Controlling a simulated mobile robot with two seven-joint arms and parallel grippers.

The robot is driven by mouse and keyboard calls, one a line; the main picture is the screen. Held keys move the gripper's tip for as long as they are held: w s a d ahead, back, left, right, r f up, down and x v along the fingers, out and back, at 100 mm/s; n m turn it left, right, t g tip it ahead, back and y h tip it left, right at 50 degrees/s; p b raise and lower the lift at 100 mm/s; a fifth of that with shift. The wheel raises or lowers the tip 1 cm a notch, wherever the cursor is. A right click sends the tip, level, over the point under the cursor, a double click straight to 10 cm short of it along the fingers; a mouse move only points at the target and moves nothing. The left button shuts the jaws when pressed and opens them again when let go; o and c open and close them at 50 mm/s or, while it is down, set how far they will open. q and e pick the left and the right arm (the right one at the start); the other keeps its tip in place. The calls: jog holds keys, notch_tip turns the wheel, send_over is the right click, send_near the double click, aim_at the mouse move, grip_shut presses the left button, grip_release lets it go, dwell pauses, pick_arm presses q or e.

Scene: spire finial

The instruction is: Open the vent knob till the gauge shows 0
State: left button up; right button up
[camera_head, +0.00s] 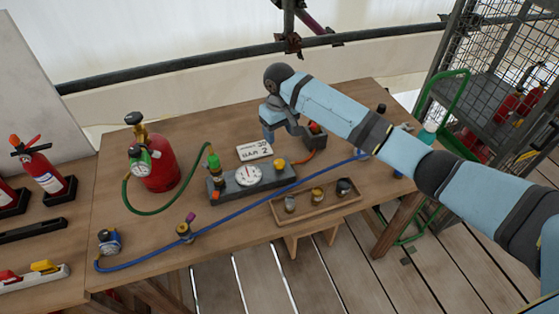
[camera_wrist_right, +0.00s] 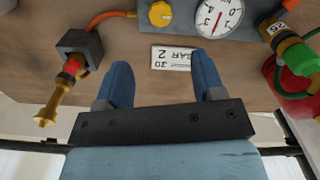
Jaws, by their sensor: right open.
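A grey block (camera_head: 225,188) on the wooden bench carries a round white gauge (camera_head: 248,175) and a yellow knob (camera_head: 280,164) to its right. In the right wrist view the yellow knob (camera_wrist_right: 160,13) and gauge (camera_wrist_right: 218,17) show at the top edge, upside down. The needle reading is too small to tell. My right gripper (camera_head: 275,137) hangs above the bench, behind the block and the yellow knob. In the right wrist view its blue fingers (camera_wrist_right: 160,85) are apart with nothing held between them. My left gripper is out of view.
A white lettered card (camera_head: 254,151) lies behind the block. A red cylinder (camera_head: 158,167) with a green hose stands left. A blue hose (camera_head: 235,202) crosses the bench front, and a wooden tray (camera_head: 335,204) holds small fittings. A dark block with a brass fitting (camera_wrist_right: 58,100) stands beside my fingers.

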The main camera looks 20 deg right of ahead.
aim_at(280, 162)
notch_tip(280, 162, down, 12)
jog(key=shift+f, duration=0.1)
dwell(0.4)
jog(key=c, duration=0.9)
